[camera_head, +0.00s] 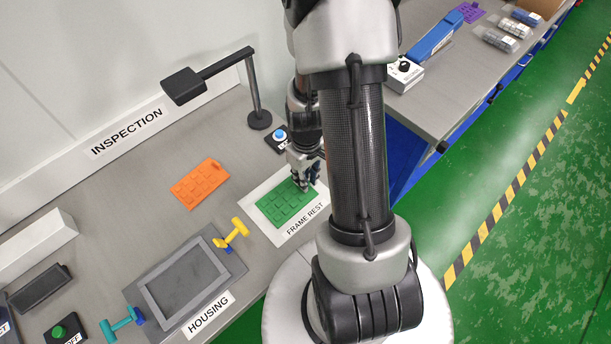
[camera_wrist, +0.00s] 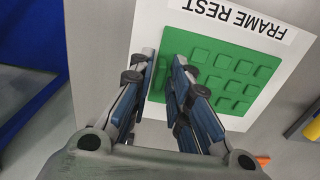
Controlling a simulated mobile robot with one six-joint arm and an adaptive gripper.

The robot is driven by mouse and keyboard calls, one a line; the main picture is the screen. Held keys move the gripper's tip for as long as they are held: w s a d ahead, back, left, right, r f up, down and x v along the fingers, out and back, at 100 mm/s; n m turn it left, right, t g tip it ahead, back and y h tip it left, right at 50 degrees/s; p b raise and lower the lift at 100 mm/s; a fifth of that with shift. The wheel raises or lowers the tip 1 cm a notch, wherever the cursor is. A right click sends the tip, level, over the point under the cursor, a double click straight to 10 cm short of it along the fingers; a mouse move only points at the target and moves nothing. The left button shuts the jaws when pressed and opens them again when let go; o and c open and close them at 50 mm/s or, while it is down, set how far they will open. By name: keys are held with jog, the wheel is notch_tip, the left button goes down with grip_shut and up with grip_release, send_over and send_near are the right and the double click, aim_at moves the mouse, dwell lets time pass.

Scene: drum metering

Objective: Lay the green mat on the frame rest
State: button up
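The green mat (camera_head: 287,203), a flat sheet with raised square pads, lies over the white frame rest panel (camera_head: 257,193) in the head view. It looks level, with white margin around it; whether it touches the panel all over I cannot tell. In the wrist view the mat (camera_wrist: 232,75) is beside the panel's printed label. My gripper (camera_head: 304,184) is down at the mat's right end. In the wrist view my gripper's fingers (camera_wrist: 163,62) stand a narrow gap apart at the mat's edge, with green between them. Whether they pinch the mat is unclear.
An orange mat (camera_head: 200,183) lies to the left. The housing (camera_head: 185,280), with a yellow clamp (camera_head: 235,233) and a teal clamp (camera_head: 121,323), is in front. Bare bench lies between the mats.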

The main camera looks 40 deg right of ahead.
jog(key=shift+o, duration=0.9)
jog(key=a+r+t+p, duration=0.15)
jog(key=a+r, duration=0.25)
jog(key=r, duration=0.8)
jog(key=a+r+t+p, duration=0.1)
jog(key=a+r+p, duration=0.25)
jog(key=r, duration=0.95)
jog(key=s+a+r+t, duration=0.2)
jog(key=s+a+r, duration=0.6)
jog(key=s, duration=0.1)
jog(key=shift+a+r+b, duration=0.3)
jog(key=shift+r+b, duration=0.05)
jog(key=shift+w, duration=0.1)
